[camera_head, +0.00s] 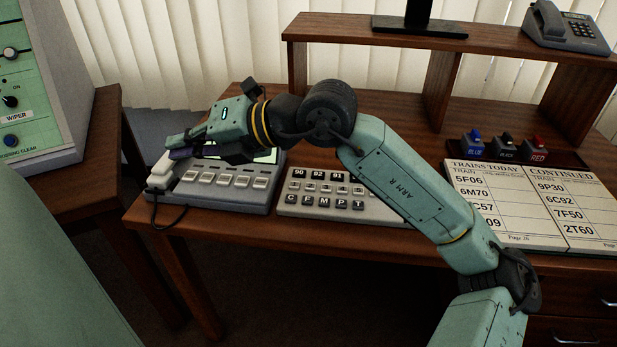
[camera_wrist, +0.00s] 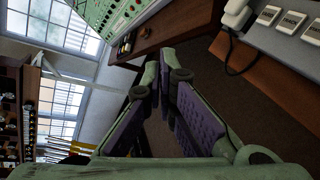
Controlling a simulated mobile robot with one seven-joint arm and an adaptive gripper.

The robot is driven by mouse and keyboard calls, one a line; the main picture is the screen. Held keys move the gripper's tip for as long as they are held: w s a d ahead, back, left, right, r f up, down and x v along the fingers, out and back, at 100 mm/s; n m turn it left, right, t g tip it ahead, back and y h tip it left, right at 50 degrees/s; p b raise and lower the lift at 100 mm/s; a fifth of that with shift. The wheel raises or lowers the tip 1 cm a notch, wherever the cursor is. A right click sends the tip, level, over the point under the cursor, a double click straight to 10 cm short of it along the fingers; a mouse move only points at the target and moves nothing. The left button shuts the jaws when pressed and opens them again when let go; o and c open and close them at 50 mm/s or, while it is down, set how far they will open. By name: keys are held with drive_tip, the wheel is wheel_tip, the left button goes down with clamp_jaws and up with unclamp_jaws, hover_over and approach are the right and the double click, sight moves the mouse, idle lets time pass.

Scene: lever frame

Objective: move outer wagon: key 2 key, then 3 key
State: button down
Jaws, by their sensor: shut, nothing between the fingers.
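My gripper (camera_head: 178,150) is shut and empty. It is left of the keypad, over the left end of a grey telephone console (camera_head: 266,200), pointing left. In the wrist view my gripper (camera_wrist: 160,75) shows its purple finger pads close together, with no key between them.
The console has large pale keys and a white handset (camera_head: 160,171) at its left end; both show at the wrist view's upper right. A train list book (camera_head: 535,205), blue, black and red stamps (camera_head: 505,148) and a shelf (camera_head: 450,40) with a telephone (camera_head: 565,28) are right.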

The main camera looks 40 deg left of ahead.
drive_tip(key=w+d+f+m+t+h, duration=0.1)
drive_tip(key=w+d+f+m+t, duration=0.1)
drive_tip(key=w, duration=0.6)
drive_tip(key=w+d+f+m+t+h+p, duration=0.1)
drive_tip(key=w+d+f+m+t+h, duration=0.1)
drive_tip(key=w+t, duration=0.3)
drive_tip(key=w+d+f+m+t+h, duration=0.1)
drive_tip(key=w+d+f+m+t, duration=0.1)
drive_tip(key=w, duration=0.8)
drive_tip(key=shift+w+d+f+m+t, duration=0.35)
drive_tip(key=shift+d+f+m+t, duration=0.05)
drive_tip(key=shift+d+f+t, duration=0.3)
drive_tip(key=b, duration=0.4)
hover_over(314, 185)
wheel_tip(314, 185, down, 8)
drive_tip(key=shift+r, duration=0.1)
drive_tip(key=shift+f+b, duration=0.45)
drive_tip(key=shift+b, duration=0.2)
drive_tip(key=shift+f, duration=0.2)
drive_tip(key=shift+f+b, duration=0.25)
drive_tip(key=shift+b, duration=0.55)
